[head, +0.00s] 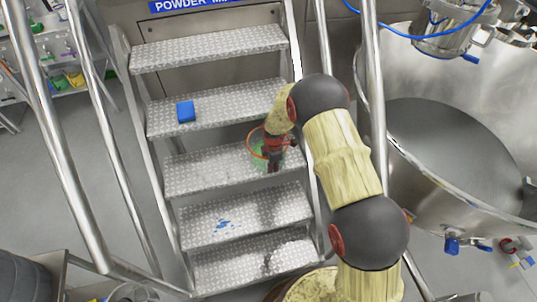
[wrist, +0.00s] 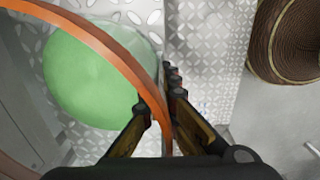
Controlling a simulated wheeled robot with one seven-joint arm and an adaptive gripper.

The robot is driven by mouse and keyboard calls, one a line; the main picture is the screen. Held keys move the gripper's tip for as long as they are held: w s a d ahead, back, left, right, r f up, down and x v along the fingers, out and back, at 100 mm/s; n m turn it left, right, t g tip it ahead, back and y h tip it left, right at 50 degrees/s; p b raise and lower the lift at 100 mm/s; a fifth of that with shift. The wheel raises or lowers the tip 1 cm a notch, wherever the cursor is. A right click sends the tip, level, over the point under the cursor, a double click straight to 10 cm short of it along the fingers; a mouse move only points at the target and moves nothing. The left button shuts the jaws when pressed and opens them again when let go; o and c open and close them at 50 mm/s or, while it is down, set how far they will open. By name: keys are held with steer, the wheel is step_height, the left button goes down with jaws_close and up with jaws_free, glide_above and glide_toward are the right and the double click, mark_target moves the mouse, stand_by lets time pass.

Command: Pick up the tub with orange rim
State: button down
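The tub with orange rim (head: 255,155) is on the middle tread of the steel steps in the head view, partly hidden by my gripper (head: 274,158). In the wrist view the orange rim (wrist: 112,50) arcs across the left half, with a clear wall and green (wrist: 90,75) low inside the tub. My gripper (wrist: 160,108) straddles the rim at the tub's right side, one finger inside and one outside. The fingers are close together and look shut on the rim and wall. I cannot tell whether the tub is clear of the tread.
A blue block (head: 186,111) lies on the tread above. Blue bits (head: 222,226) lie on a lower tread. Steel handrails (head: 372,120) flank the steps, and a large steel vessel (head: 450,170) stands at right. A brown ribbed container (wrist: 287,40) shows at the wrist view's upper right.

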steer(key=shift+r, duration=0.1)
steer(key=shift+r, duration=0.6)
step_height(320, 180, up, 2)
steer(key=shift+r+p, duration=0.2)
steer(key=shift+p, duration=0.5)
steer(key=s+d+r+p, duration=0.2)
steer(key=s+r, duration=0.2)
steer(key=s, duration=0.2)
steer(key=s+d+r+p, duration=0.2)
steer(key=s+r+p, duration=0.1)
steer(key=s+r, duration=0.2)
steer(key=shift+s+r, duration=0.15)
steer(key=shift+s, duration=1.05)
